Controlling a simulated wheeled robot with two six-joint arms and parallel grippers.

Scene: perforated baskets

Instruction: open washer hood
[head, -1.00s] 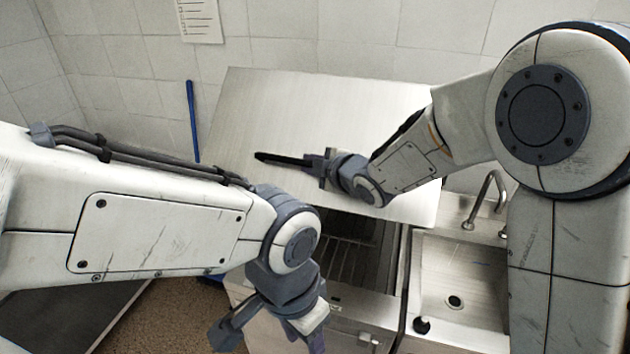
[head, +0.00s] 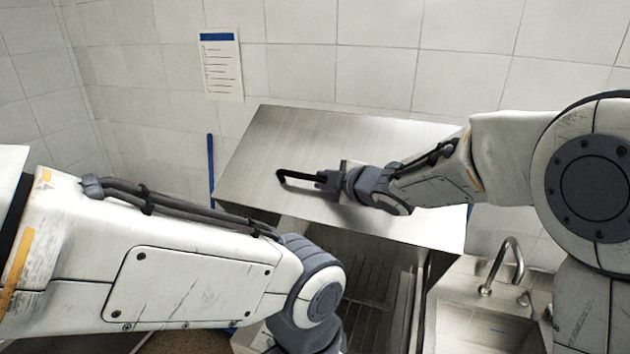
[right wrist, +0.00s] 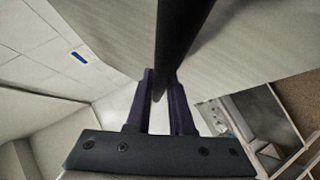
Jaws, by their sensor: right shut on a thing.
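The washer hood (head: 390,145) is a brushed metal cover in the middle of the head view. It stands tilted up, with a dark opening below its lower edge. A black bar handle (head: 296,177) is on its face; it also shows as a dark bar in the right wrist view (right wrist: 178,40). My right gripper (head: 328,181) is shut on the handle, and its fingers (right wrist: 160,103) are on either side of the bar in the right wrist view. My left arm crosses the lower left; its gripper is below the head view's edge.
A ribbed rack (head: 365,285) shows inside the washer opening. A sink (head: 490,325) with a curved tap (head: 512,258) stands to the right. A tiled wall with a posted sheet (head: 221,65) is behind, and a blue stick (head: 211,170) leans at left.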

